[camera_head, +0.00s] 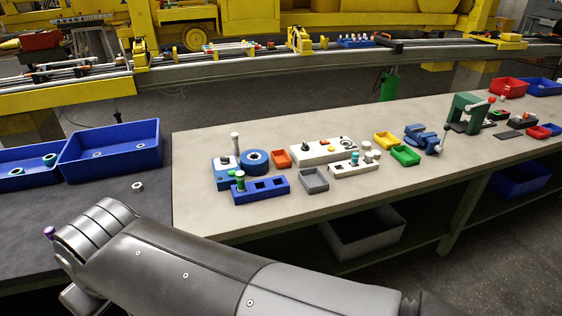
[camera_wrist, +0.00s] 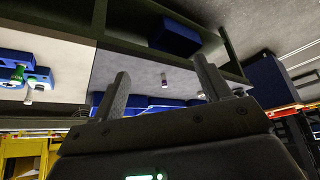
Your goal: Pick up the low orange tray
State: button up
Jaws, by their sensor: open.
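The low orange tray (camera_head: 281,158) sits on the light worktop in the head view, right of a round blue part (camera_head: 255,160) and left of a white control box (camera_head: 322,151). It looks empty and is apart from my arm. It does not show in the wrist view. My gripper (camera_wrist: 162,72) is open and empty in the wrist view, its two fingers spread over the dark table section. In the head view my arm crosses the lower left and hides most of the gripper, well left of and nearer than the tray.
Blue bins (camera_head: 112,150) and a nut (camera_head: 138,186) are on the dark table (camera_head: 90,205).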

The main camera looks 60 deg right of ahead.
jog(key=w+d+r+m+h, duration=0.1)
jog(key=w+d+r, duration=0.2)
jog(key=w+d, duration=0.4)
jog(key=w+d+r+m+h, duration=0.1)
jog(key=w+d+r, duration=0.1)
jog(key=w+d, duration=0.55)
jog(key=w+d+f+m, duration=0.1)
jog(key=w+d, duration=0.3)
jog(key=d, duration=0.3)
jog(key=w+d+f+g+h, duration=0.1)
jog(key=w+d, duration=0.2)
jog(key=d, duration=0.4)
jog(key=w+d+f+m, duration=0.1)
jog(key=w+d+f, duration=0.1)
jog(key=w+d, duration=0.35)
jog(key=s+d+f+m, duration=0.15)
jog(key=d+f, duration=0.25)
jog(key=d, duration=1.2)
jog(key=m+h, duration=0.2)
jog(key=m, duration=0.2)
send_near(279, 159)
jog(key=shift+n, duration=0.25)
jog(key=shift+x, duration=3.15)
jog(key=shift+s, duration=0.15)
